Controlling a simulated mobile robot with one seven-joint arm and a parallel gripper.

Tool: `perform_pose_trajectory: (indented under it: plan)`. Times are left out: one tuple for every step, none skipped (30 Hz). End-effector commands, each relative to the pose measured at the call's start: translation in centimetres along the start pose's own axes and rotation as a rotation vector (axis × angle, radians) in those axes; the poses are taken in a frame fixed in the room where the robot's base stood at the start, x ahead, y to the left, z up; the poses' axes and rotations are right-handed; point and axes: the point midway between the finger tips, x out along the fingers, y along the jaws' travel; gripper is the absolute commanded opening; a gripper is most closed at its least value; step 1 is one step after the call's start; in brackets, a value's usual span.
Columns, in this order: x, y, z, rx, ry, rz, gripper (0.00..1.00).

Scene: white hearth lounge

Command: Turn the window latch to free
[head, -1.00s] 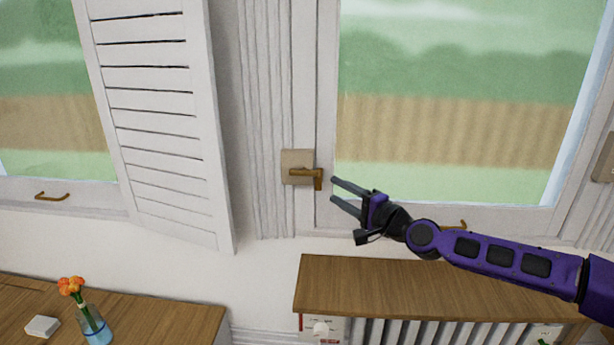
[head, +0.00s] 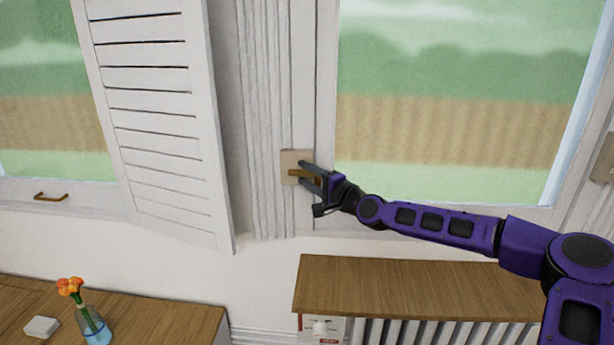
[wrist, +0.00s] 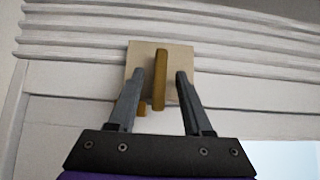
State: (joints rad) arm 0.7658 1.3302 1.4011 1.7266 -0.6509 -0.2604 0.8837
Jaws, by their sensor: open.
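The window latch is a brass handle (head: 297,173) on a square beige plate (head: 288,160) fixed to the left side of the window frame. In the head view the handle lies about level. My gripper (head: 302,173) is at the latch, its two fingers above and below the handle. In the wrist view the open fingers (wrist: 158,90) stand on either side of the brass handle (wrist: 159,78), with a gap visible on both sides. The beige plate (wrist: 140,58) is just beyond the fingertips. A small brass piece shows low beside the left finger.
A white louvred shutter (head: 160,120) stands to the left of the latch. A wooden-topped radiator cover (head: 400,285) is below the window.

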Motion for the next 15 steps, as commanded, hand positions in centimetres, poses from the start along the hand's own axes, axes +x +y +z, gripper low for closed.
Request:
perform_pose_trajectory:
  plan:
    - [-0.01, 0.01, 0.0, 0.0, 0.0, 0.0, 0.5]
    - [-0.02, 0.01, 0.0, 0.0, 0.0, 0.0, 0.46]
    - [-0.02, 0.01, 0.0, 0.0, 0.0, 0.0, 0.39]
    - [-0.02, 0.01, 0.0, 0.0, 0.0, 0.0, 0.34]
    - [-0.02, 0.01, 0.01, 0.0, 0.0, 0.0, 0.28]
    - [-0.03, 0.01, 0.01, 0.0, 0.0, 0.0, 0.21]
    - [-0.03, 0.0, 0.01, 0.0, 0.0, 0.0, 0.16]
    - [-0.03, 0.0, 0.01, 0.0, 0.0, 0.0, 0.1]
    - [-0.03, 0.01, 0.01, 0.0, 0.0, 0.0, 0.03]
    - [-0.03, 0.0, 0.01, 0.0, 0.0, 0.0, 0.0]
    - [-0.03, 0.0, 0.01, 0.0, 0.0, 0.0, 0.0]
    - [-0.03, 0.0, 0.01, 0.0, 0.0, 0.0, 0.0]
    - [-0.03, 0.0, 0.01, 0.0, 0.0, 0.0, 0.0]
    - [-0.03, 0.0, 0.01, 0.0, 0.0, 0.0, 0.0]
    - [-0.04, 0.01, 0.01, 0.0, 0.0, 0.0, 0.0]
